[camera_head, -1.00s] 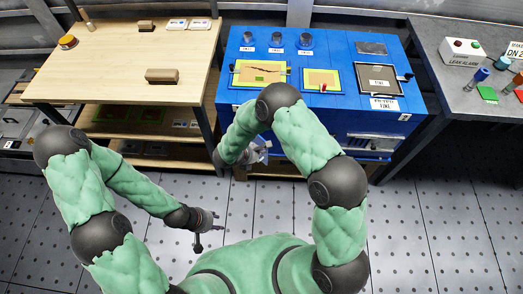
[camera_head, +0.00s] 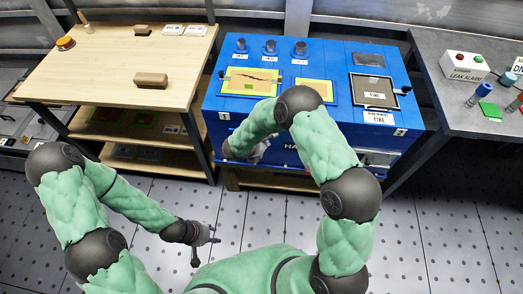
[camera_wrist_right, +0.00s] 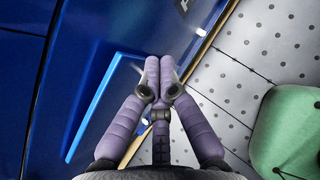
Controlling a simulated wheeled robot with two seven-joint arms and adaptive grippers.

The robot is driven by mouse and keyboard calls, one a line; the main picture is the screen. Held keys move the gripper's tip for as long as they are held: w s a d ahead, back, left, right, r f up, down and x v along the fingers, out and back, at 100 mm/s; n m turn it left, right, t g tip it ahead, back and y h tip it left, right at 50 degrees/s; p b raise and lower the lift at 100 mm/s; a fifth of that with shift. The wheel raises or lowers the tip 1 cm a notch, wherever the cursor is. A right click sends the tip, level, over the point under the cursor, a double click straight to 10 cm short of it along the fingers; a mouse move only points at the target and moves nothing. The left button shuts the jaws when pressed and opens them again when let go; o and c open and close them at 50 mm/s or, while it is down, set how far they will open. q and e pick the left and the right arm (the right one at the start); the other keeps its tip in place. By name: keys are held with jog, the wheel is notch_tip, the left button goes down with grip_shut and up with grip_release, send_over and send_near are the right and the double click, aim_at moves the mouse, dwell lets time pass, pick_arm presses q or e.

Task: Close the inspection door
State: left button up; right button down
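The blue cabinet (camera_head: 225,108) stands ahead. Its front is partly hidden by my right arm. In the right wrist view a flat blue panel (camera_wrist_right: 35,110) with a bright blue raised edge (camera_wrist_right: 100,98) lies left of the fingers; I cannot tell for sure whether this is the inspection door or how far it stands open. My right gripper (camera_wrist_right: 158,68) has its fingertips together, with nothing visible between them, close to the cabinet front; it also shows in the head view (camera_head: 252,154). My left gripper (camera_head: 206,238) hangs over the floor with its fingers apart, empty.
A wooden workbench (camera_head: 110,82) stands left of the cabinet, with a shelf below. A grey table (camera_head: 435,75) with a leak alarm box (camera_head: 464,66) stands at the right. The perforated floor (camera_head: 440,230) is clear at the right.

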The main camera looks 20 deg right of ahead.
pick_arm(q)
jog(key=shift+f, duration=0.25)
pick_arm(e)
jog(key=shift+w+d, duration=0.45)
jog(key=shift+w, duration=0.15)
jog(key=shift+s+a, duration=0.1)
